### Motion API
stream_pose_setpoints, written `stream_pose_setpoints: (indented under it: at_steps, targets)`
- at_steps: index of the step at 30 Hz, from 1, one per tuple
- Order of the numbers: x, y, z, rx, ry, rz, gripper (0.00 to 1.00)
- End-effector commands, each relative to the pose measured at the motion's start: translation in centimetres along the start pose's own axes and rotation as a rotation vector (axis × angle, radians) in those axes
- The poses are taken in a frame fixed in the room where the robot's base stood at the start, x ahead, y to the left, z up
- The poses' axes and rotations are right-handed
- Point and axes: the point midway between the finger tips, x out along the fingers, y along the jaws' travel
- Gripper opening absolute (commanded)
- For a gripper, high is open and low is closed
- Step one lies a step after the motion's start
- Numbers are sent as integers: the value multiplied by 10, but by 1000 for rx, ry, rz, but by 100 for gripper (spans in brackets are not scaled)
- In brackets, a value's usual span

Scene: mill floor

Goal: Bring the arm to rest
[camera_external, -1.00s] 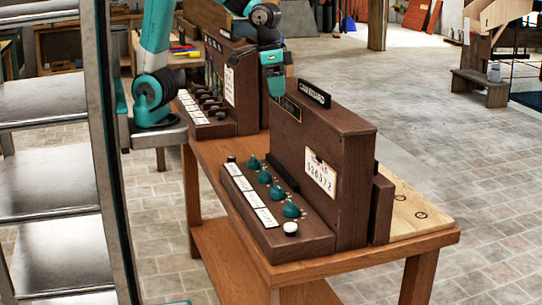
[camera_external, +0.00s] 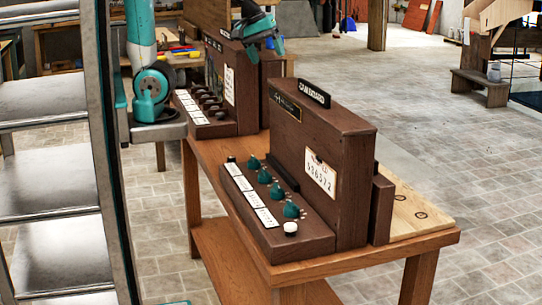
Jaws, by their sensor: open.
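My gripper (camera_external: 262,42) is at the top of the view, raised above the back part of the wooden table (camera_external: 380,253). It is open and appears empty. It is apart from the near brown wooden machine (camera_external: 345,150), up and to the left of its nameplate. Part of the far brown machine (camera_external: 233,100) lies behind it in the picture. My upper arm leaves the top edge of the view, so its bend is hidden.
The near machine has a row of teal knobs (camera_external: 276,190) and a white button (camera_external: 290,228) along its front. A metal shelf rack (camera_external: 60,170) stands at the left.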

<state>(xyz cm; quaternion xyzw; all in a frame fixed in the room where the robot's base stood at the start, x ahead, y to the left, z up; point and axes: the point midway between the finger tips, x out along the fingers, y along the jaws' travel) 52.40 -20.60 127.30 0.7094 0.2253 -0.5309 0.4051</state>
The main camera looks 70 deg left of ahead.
Motion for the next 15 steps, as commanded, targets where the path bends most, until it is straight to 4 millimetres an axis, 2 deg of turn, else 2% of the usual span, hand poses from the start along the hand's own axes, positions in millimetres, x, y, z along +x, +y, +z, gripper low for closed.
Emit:
stream_pose_setpoints:
  at_steps: [5,8,12,15]
  targets:
    - [22,-54,-50,74,92,-99,70]
    - [32,-99,-80,132,140,-191,70]
    - [40,-182,-113,236,162,-371,70]
    - [39,-230,-121,301,140,-478,70]
